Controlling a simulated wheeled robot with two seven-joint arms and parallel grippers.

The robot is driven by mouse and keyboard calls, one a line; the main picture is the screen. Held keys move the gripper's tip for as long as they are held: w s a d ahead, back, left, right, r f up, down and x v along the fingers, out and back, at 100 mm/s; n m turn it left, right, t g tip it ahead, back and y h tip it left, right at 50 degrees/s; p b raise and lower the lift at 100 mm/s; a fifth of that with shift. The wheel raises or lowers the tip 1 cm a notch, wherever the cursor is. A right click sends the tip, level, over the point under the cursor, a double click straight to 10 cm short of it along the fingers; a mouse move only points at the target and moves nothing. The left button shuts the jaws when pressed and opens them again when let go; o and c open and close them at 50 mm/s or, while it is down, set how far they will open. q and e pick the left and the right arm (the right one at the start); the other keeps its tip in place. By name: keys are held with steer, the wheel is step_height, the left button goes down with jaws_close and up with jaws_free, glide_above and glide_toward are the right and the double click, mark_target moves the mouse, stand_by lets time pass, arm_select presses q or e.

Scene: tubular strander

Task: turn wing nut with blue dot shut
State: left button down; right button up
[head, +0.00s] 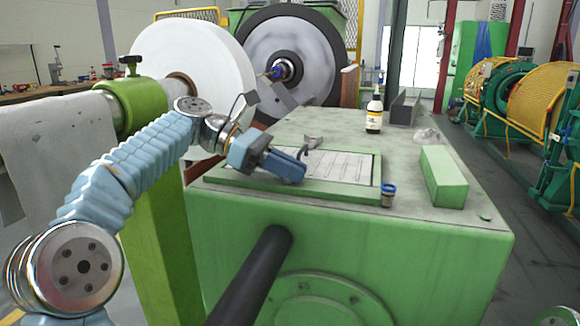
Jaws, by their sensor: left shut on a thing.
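My left gripper (300,172) reaches in from the left, low over the panel on the green cabinet. Its blue fingers are shut on a small dark thing (303,153), mostly hidden by them; I cannot tell what it is. A black wing-shaped knob (130,62) stands on the green clamp (138,105) at upper left, well away from the gripper; no blue dot shows on it. The reel hub (287,69) at the back has some blue at its centre. I cannot make out a wing nut with a blue dot for certain. My right gripper is not in view.
On the green cabinet (360,255) stand a dropper bottle (375,115), a green block (443,178), a small blue-lidded jar (388,196) and a grey piece (313,140). A black bar (250,278) juts from its front. A white roll (205,65) stands behind my left arm.

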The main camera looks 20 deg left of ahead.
arm_select(q)
steer(key=shift+m+g, duration=0.5)
steer(key=shift+g, duration=0.1)
steer(key=c, duration=1.2)
jaws_free()
steer(key=shift+c, duration=0.2)
steer(key=shift+a, duration=0.15)
steer(key=v, duration=0.7)
steer(key=shift+a+r, duration=0.1)
steer(key=shift+a, duration=0.05)
